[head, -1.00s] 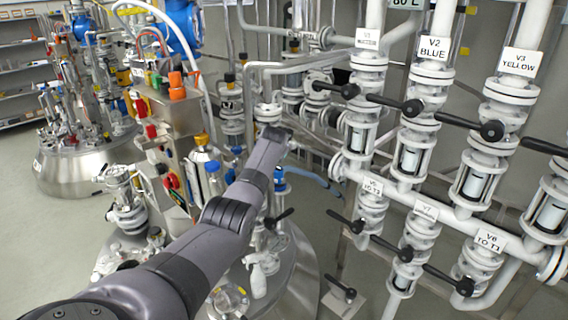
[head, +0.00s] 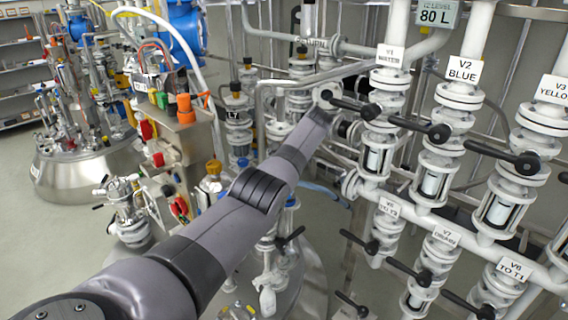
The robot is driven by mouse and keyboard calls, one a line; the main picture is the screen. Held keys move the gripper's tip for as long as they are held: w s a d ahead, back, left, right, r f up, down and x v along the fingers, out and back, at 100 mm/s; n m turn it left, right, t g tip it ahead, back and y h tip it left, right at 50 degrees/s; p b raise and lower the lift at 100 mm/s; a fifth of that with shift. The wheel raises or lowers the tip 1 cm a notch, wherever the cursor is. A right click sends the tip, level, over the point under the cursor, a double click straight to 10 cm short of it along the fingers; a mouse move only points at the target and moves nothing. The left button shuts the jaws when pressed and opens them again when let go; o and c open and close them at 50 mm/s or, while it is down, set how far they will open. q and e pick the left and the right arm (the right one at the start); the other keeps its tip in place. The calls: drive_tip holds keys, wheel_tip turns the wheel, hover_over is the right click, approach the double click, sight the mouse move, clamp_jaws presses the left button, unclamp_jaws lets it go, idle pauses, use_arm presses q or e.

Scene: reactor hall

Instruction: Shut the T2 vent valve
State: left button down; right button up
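A small plate (head: 313,45) on the pipework at the upper middle seems to read "VENT"; its full text is too small to read. A small black knob or handle end (head: 302,49) shows beside it, and I cannot tell the valve's position. My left arm comes in from the lower left. Its far end stops in front of the pipes, left of the V1 valve lever (head: 350,106) and below the plate. The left gripper's fingers are hidden behind the arm. My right arm and gripper do not show.
Black-levered valves V1, V2 (head: 415,126) and V3 (head: 503,156) fill the right, with V6, V7 and V8 (head: 468,304) below. A level plate reading 80 L (head: 437,14) hangs above. A steel vessel (head: 75,175) stands at the left, with open floor before it.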

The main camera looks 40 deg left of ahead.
use_arm(q)
drive_tip(key=shift+a+r, duration=0.15)
drive_tip(key=shift+r, duration=0.15)
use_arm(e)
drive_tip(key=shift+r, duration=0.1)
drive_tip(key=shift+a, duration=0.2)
use_arm(q)
drive_tip(key=c, duration=1.9)
unclamp_jaws()
drive_tip(key=shift+o, duration=0.7)
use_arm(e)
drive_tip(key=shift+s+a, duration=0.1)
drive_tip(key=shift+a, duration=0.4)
use_arm(q)
drive_tip(key=v, duration=1.2)
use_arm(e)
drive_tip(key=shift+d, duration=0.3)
